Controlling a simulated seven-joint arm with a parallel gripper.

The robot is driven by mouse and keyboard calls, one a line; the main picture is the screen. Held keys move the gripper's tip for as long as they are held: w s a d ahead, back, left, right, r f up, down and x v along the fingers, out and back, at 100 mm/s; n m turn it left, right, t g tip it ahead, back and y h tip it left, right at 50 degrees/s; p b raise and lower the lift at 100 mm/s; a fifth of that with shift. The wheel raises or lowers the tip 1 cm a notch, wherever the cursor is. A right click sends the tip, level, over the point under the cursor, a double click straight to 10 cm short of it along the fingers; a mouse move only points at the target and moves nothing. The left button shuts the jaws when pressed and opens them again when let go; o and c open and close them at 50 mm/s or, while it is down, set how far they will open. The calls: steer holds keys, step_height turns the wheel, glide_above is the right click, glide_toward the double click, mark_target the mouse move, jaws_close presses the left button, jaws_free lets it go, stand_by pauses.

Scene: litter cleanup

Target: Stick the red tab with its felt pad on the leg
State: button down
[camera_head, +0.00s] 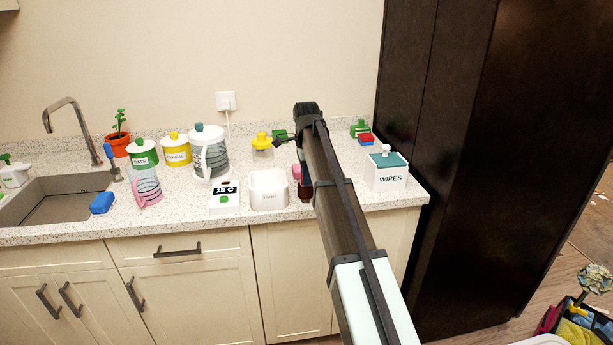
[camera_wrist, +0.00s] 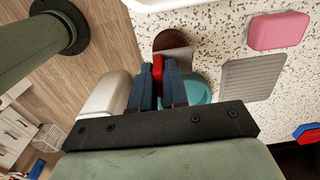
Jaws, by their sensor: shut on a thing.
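My gripper (camera_wrist: 157,85) has dark blue fingers, shut on the red tab (camera_wrist: 157,67), a small bright red piece. The felt pad cannot be told apart on it. Just beyond the fingertips in the wrist view lies a dark brown rounded thing (camera_wrist: 170,40); I cannot tell whether they touch. I cannot make out the leg for certain in either view. In the head view my arm hides most of the gripper, above the right part of the counter.
The speckled counter (camera_head: 205,222) holds a white bin (camera_head: 268,192), a scale (camera_head: 224,200), a wipes box (camera_head: 387,175) and several jars. A red and blue block (camera_head: 366,139) lies behind the wipes box. A tall dark cabinet (camera_head: 480,150) bounds the right. A pink pad (camera_wrist: 278,31) shows in the wrist view.

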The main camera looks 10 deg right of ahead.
steer(key=c, duration=1.1)
jaws_free()
steer(key=shift+o, duration=0.2)
steer(key=shift+r, duration=2.95)
